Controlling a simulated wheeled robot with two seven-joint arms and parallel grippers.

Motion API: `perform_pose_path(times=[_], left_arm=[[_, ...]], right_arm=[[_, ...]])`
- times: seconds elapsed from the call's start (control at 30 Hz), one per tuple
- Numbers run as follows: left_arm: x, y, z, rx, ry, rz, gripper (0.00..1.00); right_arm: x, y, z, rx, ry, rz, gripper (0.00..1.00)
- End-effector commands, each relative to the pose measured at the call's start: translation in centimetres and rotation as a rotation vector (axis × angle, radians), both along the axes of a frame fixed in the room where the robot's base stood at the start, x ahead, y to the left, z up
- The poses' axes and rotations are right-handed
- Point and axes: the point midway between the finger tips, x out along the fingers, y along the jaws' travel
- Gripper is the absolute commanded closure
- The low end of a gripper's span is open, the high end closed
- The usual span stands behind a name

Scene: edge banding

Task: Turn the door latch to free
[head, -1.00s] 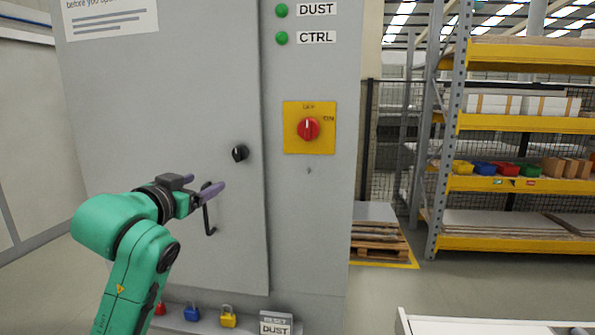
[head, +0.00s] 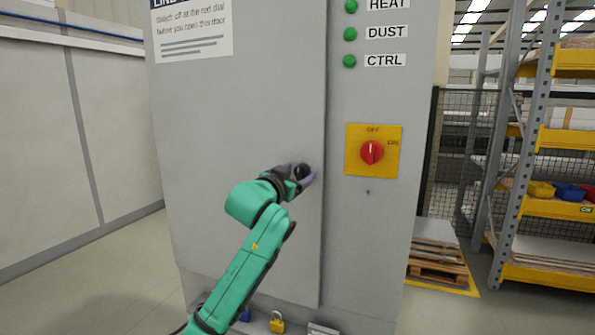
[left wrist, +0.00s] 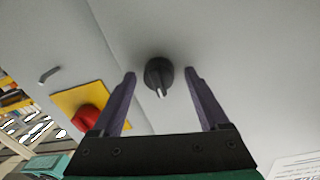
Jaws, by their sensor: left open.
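The door latch is a round black knob (left wrist: 155,72) with a pale pointer mark, on the grey cabinet door (head: 250,110). In the left wrist view it sits between the two finger ends, with a gap on each side, and its mark points down in the picture. In the head view my left gripper (head: 305,181) is at the latch and partly covers it. The left gripper is open, its purple fingers astride the knob with no grip visible. My right gripper is not in view.
Right of the latch is a red dial (head: 372,152) on a yellow plate (head: 390,168). Green lamps (head: 350,34) are above it. A yellow padlock (head: 277,322) is at the cabinet's bottom. A rack (head: 545,205) and pallet (head: 437,270) stand to the right. Floor at left is clear.

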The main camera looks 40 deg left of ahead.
Motion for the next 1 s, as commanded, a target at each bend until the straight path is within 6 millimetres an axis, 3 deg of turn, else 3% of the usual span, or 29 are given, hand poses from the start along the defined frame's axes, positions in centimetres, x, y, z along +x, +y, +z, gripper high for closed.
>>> perform_pose_path(times=[0.1,0.13,0.3,0.33,0.67,1.0], left_arm=[[0.0,0.0,-0.1,0.0,0.0,0.0,0.22],[0.0,0.0,-0.1,0.0,0.0,0.0,0.3],[0.0,0.0,-0.1,-0.001,0.0,-0.001,0.95],[0.0,0.0,-0.1,-0.001,0.0,-0.001,1.0],[0.0,0.0,0.0,0.032,0.013,-0.001,1.0],[0.0,-0.1,0.1,0.22,0.081,-0.001,1.0]], right_arm=[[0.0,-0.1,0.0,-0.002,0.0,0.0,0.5],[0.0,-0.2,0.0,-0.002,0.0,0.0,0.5],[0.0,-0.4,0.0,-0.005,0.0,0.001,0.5],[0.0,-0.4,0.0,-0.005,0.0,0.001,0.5],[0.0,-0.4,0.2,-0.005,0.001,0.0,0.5],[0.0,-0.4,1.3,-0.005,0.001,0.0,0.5]])
